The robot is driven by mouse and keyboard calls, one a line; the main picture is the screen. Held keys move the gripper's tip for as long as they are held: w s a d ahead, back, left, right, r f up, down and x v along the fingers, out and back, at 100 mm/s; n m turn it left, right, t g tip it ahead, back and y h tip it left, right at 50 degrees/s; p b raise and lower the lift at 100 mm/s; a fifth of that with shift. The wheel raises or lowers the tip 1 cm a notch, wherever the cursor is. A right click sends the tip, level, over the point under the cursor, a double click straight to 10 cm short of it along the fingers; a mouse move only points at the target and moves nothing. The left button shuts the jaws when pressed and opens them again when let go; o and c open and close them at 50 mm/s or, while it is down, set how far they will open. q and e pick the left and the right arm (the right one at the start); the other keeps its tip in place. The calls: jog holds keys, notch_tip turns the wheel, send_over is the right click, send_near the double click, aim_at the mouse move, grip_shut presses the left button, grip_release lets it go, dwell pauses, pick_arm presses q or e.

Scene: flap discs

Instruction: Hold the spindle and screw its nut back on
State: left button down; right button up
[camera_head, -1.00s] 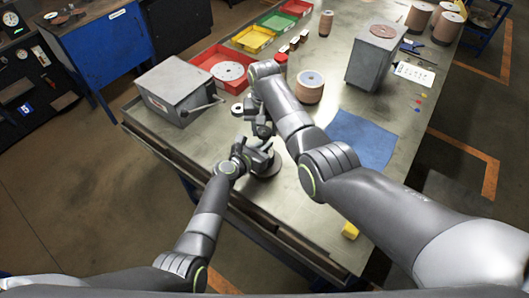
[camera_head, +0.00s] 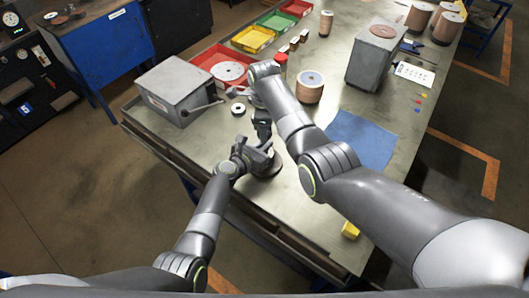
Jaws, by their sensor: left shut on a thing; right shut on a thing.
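The spindle stands on the bench's near side; its round dark base (camera_head: 266,171) shows under my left gripper, and its post is mostly hidden. My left gripper (camera_head: 262,155) is shut on the spindle low down, from the left. My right gripper (camera_head: 262,133) points down just above and behind the left one, over the spindle. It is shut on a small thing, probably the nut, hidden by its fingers. I cannot tell whether the nut touches the thread.
A small black-and-white ring (camera_head: 238,109) lies left of my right wrist. A grey box with a lever (camera_head: 175,90), a red tray (camera_head: 213,57) and a disc stack (camera_head: 310,88) stand behind. A blue mat (camera_head: 362,138) and yellow block (camera_head: 350,230) lie to the right.

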jog(key=m, duration=0.5)
jog(key=shift+w, duration=0.1)
jog(key=m, duration=0.3)
jog(key=shift+m, duration=0.3)
jog(key=o, duration=1.1)
jog(key=shift+r, duration=2.2)
jog(key=shift+c, duration=0.5)
